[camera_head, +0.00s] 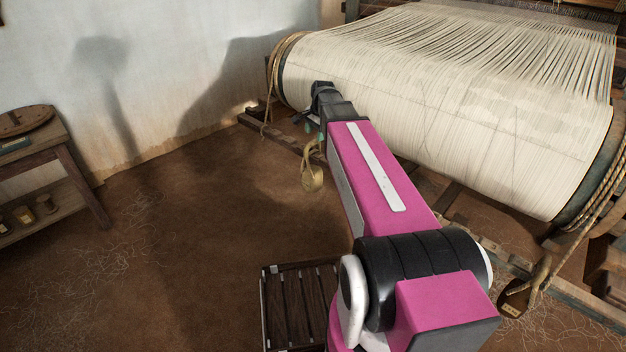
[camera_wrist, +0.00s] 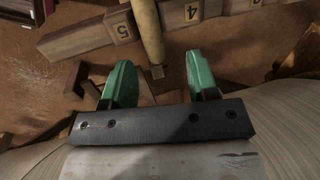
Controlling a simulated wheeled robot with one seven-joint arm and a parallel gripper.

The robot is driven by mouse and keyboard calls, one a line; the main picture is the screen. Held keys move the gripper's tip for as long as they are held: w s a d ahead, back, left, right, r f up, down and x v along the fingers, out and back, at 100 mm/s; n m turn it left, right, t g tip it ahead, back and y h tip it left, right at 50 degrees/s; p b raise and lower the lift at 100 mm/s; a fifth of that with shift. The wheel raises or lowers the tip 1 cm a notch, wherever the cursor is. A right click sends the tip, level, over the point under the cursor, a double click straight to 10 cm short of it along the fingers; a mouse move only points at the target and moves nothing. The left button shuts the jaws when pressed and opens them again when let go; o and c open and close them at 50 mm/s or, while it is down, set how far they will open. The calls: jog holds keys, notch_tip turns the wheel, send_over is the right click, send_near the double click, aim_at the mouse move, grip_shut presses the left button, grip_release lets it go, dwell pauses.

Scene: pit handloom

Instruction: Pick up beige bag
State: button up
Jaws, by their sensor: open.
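A small tan, bag-like weight (camera_head: 312,178) hangs from a rope below the left end of the warp roll in the head view. It is the closest match to a beige bag, but I cannot be sure of it. My gripper (camera_head: 311,127) is just above it, at the roll's left end, partly hidden by my arm. In the wrist view my gripper (camera_wrist: 157,78) has its green fingers apart with nothing held between them. A tan rounded, elongated thing (camera_wrist: 149,30) lies beyond the fingertips; I cannot tell whether it is the bag.
The wide cream warp roll (camera_head: 450,120) fills the right side, close to my arm. Another hanging weight (camera_head: 514,300) is at lower right. A slatted crate (camera_head: 290,308) and side table (camera_head: 45,150) stand left; open floor lies between.

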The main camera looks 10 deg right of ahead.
aim_at(314, 141)
jog(key=f, duration=0.5)
jog(key=shift+a, duration=0.4)
grip_shut()
jog(key=shift+r, duration=0.1)
dwell(0.9)
